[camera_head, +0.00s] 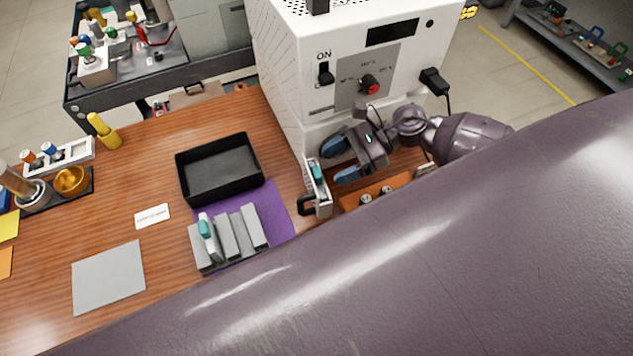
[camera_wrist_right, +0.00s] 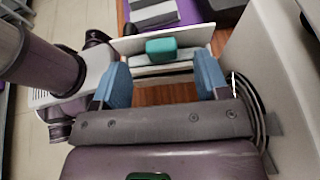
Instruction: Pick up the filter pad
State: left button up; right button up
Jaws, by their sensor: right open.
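A pale flat piece with a teal grip, which looks like the filter pad (camera_head: 316,174), stands in a light holder with a black handle, beside the white machine in the head view. It also shows in the right wrist view, its teal grip (camera_wrist_right: 161,48) ahead of the fingers. My right gripper (camera_head: 334,162) is open, its blue fingers just right of the teal grip. In the wrist view the open fingers (camera_wrist_right: 163,78) are on either side of the grip's line, with nothing visibly clamped. A similar teal-gripped piece (camera_head: 206,228) sits in a grey slotted rack. My left gripper is not in view.
The white machine (camera_head: 283,60) stands close behind my right gripper. A black tray (camera_head: 182,175) and purple mat (camera_head: 278,212) lie to the left. A grey sheet (camera_head: 108,277) lies on the wooden table. My purple arm link hides the front.

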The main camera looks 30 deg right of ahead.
aim_at(320, 171)
jog(key=shift+x, duration=1.7)
jog(key=shift+r, duration=0.15)
jog(key=shift+w, duration=0.1)
jog(key=c, duration=1.2)
jog(key=shift+c, duration=0.2)
